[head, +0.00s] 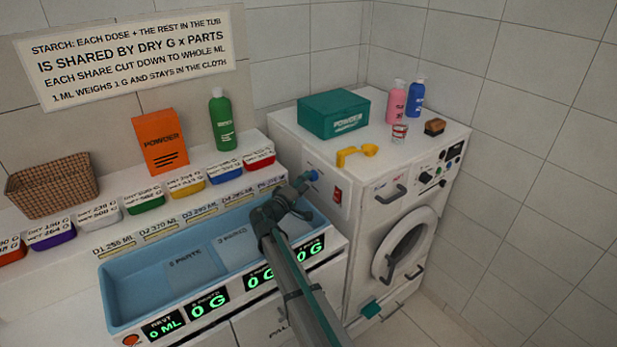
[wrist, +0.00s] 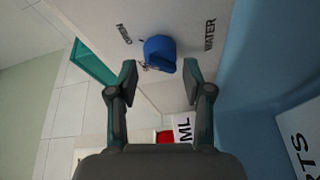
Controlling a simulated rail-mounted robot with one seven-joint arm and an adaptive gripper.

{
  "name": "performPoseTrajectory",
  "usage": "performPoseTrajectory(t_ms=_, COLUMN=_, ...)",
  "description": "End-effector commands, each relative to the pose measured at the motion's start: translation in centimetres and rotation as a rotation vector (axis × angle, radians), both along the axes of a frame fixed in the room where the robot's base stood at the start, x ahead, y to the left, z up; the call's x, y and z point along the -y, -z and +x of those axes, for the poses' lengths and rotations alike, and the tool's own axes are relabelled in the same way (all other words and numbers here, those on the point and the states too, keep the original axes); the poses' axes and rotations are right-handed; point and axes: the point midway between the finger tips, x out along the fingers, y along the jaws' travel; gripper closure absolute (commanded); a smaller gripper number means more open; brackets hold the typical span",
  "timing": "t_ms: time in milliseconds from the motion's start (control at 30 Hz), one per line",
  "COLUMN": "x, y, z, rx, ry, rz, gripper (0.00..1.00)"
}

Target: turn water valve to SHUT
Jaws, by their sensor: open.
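The water valve is a round blue knob (wrist: 160,50) on the white panel, and it also shows in the head view as a small blue spot (head: 314,175) on the machine's left side. The word WATER is beside it on the right in the wrist view, with a smaller word on the left that I cannot read surely. Which way the knob points is unclear. My gripper (wrist: 160,80) is open, with one fingertip on each side just short of the knob. In the head view my gripper (head: 299,191) reaches close to the knob; contact is not clear.
The blue tub (head: 115,283) lies below and left of my arm. A red switch (head: 337,195) sits near the valve on the washing machine (head: 370,230). A teal box (head: 333,115) and a yellow scoop (head: 357,154) stand on top. Coloured bins line the shelf at left.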

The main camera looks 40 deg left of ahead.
Motion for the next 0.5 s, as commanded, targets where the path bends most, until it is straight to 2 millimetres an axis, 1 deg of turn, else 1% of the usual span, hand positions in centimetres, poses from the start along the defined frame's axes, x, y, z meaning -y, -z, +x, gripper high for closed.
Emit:
performPoseTrajectory(t_ms=33, x=-0.2, y=-0.2, z=0.9, rx=0.000, ry=0.002, rz=0.000, gripper=0.50)
performPoseTrajectory(t_ms=200, x=-0.4, y=-0.1, z=2.3, rx=-0.001, ry=0.000, rz=0.000, gripper=0.50)
performPoseTrajectory(t_ms=467, x=-0.3, y=0.1, z=2.5, rx=-0.001, ry=0.000, rz=0.000, gripper=0.50)
performPoseTrajectory(t_ms=500, x=-0.3, y=0.0, z=2.5, rx=-0.001, ry=0.000, rz=0.000, gripper=0.52)
